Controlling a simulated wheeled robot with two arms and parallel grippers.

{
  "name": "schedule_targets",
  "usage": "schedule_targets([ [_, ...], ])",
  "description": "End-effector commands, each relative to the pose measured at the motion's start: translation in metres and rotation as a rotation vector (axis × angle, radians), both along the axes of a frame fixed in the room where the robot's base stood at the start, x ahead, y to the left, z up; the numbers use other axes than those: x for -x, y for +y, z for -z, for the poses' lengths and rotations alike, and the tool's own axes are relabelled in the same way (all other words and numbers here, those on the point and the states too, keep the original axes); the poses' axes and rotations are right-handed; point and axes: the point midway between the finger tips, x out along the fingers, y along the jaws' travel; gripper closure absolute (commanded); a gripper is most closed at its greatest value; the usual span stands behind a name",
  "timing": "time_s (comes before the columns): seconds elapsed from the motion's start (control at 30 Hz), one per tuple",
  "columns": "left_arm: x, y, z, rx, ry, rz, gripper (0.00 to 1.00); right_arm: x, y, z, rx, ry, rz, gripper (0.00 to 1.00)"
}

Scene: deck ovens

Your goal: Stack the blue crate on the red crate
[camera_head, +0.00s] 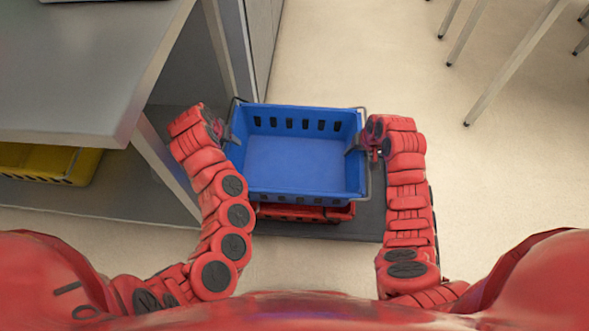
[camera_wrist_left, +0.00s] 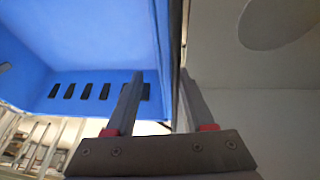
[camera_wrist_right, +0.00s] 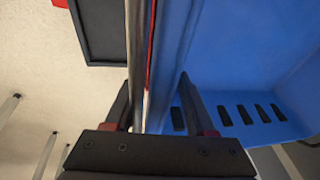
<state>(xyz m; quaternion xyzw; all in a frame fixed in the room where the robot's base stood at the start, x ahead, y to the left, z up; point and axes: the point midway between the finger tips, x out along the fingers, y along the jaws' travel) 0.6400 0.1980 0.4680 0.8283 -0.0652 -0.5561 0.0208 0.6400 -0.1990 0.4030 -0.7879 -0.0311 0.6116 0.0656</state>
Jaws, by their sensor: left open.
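The blue crate (camera_head: 293,165) is empty and upright in the middle of the head view, with thin metal handles at its left and right sides. It lies over the red crate (camera_head: 305,213), whose front edge shows below it; the rest is hidden. I cannot tell exactly how the two crates meet. My left gripper (camera_head: 224,130) is at the blue crate's left side, its open fingers on either side of the wall, as the left wrist view (camera_wrist_left: 160,75) shows. My right gripper (camera_head: 364,148) is at the right side, its fingers also apart around the wall in the right wrist view (camera_wrist_right: 157,80).
A dark flat base (camera_head: 369,215) lies under the crates. A grey table (camera_head: 75,80) stands close on the left, with a yellow crate (camera_head: 45,163) beneath it. Metal legs (camera_head: 515,65) stand at the upper right. The floor right of the crates is clear.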

Motion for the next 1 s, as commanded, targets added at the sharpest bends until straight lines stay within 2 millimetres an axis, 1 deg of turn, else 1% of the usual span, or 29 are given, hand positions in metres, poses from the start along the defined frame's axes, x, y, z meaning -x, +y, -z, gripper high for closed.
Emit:
schedule_targets([
  [0.03,-0.002,-0.001,-0.013,-0.002,-0.005,0.002,0.46,0.0,0.0,0.0,0.0,0.0,0.0,0.45],
  [0.1,-0.002,-0.001,-0.028,-0.002,-0.007,0.0,0.46,0.0,0.0,0.0,0.0,0.0,0.0,0.45],
  [0.23,-0.001,-0.002,-0.05,0.002,-0.006,0.002,0.46,0.0,-0.001,0.0,0.001,0.0,0.001,0.45],
  [0.33,-0.001,-0.002,-0.06,0.003,-0.002,0.002,0.46,0.0,-0.001,0.0,0.001,0.0,0.001,0.45],
  [0.47,0.0,-0.002,-0.065,0.003,0.0,0.002,0.46,0.001,-0.002,-0.004,0.001,0.0,0.001,0.45],
  [0.67,0.0,-0.002,-0.064,0.004,0.001,0.003,0.46,0.007,-0.006,-0.03,0.002,-0.003,0.002,0.45],
  [0.9,0.0,-0.002,-0.064,0.005,0.001,0.002,0.46,0.019,-0.012,-0.079,0.001,-0.004,0.003,0.45],
  [1.0,0.0,-0.002,-0.064,0.005,0.001,0.002,0.46,0.023,-0.014,-0.096,0.001,-0.006,0.002,0.45],
])
